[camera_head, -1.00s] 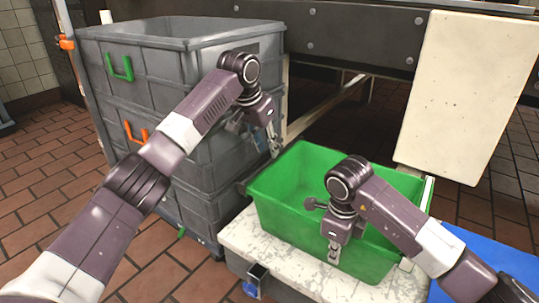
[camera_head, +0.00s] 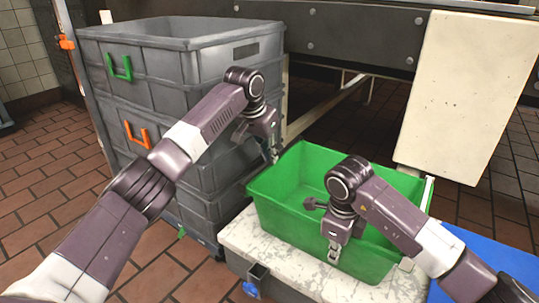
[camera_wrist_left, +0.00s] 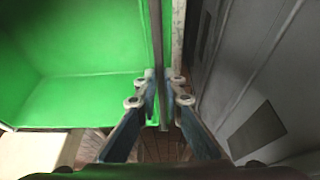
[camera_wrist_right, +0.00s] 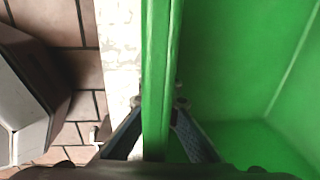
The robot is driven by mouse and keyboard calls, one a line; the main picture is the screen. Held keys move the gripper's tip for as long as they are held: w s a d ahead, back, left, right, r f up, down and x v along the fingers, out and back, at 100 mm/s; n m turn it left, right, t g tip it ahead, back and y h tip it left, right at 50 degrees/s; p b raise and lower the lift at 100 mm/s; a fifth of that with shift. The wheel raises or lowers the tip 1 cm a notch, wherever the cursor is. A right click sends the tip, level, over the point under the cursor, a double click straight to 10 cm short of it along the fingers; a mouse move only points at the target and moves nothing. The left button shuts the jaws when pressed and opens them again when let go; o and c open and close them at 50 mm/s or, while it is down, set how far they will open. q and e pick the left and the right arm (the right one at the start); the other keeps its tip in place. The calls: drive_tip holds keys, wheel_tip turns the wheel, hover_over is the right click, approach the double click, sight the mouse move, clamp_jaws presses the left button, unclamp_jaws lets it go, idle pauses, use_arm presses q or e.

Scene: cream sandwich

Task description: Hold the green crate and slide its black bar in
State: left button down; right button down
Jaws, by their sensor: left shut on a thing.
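The green crate (camera_head: 302,215) sits on a worn white surface, its open top up. It also shows at the left of the left wrist view (camera_wrist_left: 80,88). The black bar (camera_wrist_left: 157,40) shows there as a narrow dark strip along the crate's edge. My left gripper (camera_head: 273,156) is at the crate's left end, shut on the bar, with a finger on each side of it. My right gripper (camera_head: 332,254) is at the crate's front wall. In the right wrist view its fingers (camera_wrist_right: 158,103) straddle and close on the green wall. How far the bar is in is hidden.
Stacked grey crates (camera_head: 165,75) stand close on the left. A pale board (camera_head: 463,95) and a dark beam are behind. A blue surface (camera_head: 485,260) is at the right. Brick-tiled floor shows at the left.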

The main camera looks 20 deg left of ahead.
use_arm(q)
drive_tip(key=s+d, duration=0.2)
drive_tip(key=d, duration=0.6)
drive_tip(key=shift+s, duration=0.3)
drive_tip(key=shift+d, duration=0.1)
drive_tip(key=c, duration=2.2)
unclamp_jaws()
drive_tip(key=shift+o, duration=0.8)
drive_tip(key=v, duration=1.2)
